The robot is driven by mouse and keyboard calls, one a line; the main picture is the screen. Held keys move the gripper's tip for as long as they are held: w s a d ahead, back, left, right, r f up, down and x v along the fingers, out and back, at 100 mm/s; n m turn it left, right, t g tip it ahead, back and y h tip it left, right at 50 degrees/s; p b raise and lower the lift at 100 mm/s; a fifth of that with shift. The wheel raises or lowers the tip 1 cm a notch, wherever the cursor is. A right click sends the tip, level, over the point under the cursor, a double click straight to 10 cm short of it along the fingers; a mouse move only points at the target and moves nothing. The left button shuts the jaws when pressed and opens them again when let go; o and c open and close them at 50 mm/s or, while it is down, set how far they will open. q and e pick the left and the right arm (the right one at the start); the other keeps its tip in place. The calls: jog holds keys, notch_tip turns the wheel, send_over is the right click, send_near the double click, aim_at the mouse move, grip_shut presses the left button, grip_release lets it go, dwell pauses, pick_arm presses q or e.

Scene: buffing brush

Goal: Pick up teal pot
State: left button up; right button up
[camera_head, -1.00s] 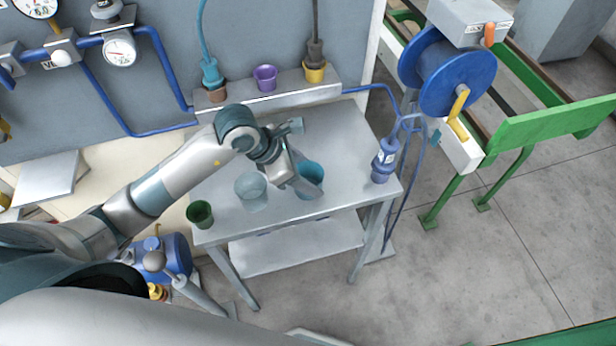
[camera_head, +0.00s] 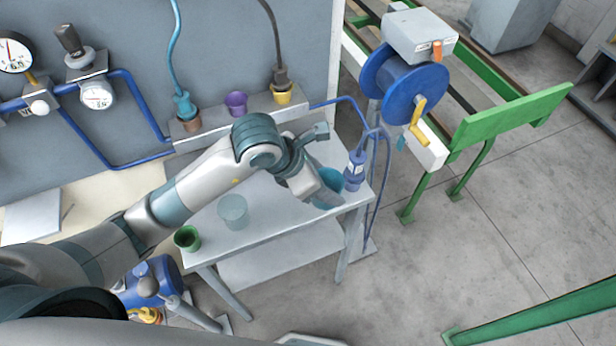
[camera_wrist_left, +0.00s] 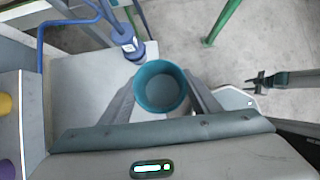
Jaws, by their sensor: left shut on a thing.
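The teal pot (camera_head: 331,184) is between the fingers of my left gripper (camera_head: 322,192), near the right end of the metal table (camera_head: 275,222). The gripper is shut on the pot. In the left wrist view the pot (camera_wrist_left: 160,87) shows its round rim and empty inside, with a finger on each side. It appears raised above the table, overlapping its edge. A dark gripper-like shape (camera_wrist_left: 268,80), perhaps my right gripper, shows at the right of the left wrist view; its jaw state is unclear.
A pale translucent pot (camera_head: 233,211) and a green pot (camera_head: 187,238) stand on the table. A blue bottle-like tool (camera_head: 355,170) is close right of the teal pot. A purple pot (camera_head: 236,103) and a yellow pot (camera_head: 281,94) sit on the back ledge.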

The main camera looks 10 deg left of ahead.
pick_arm(q)
jog(key=shift+s+d+r, duration=0.15)
jog(key=shift+d+r, duration=0.25)
jog(key=shift+d, duration=0.25)
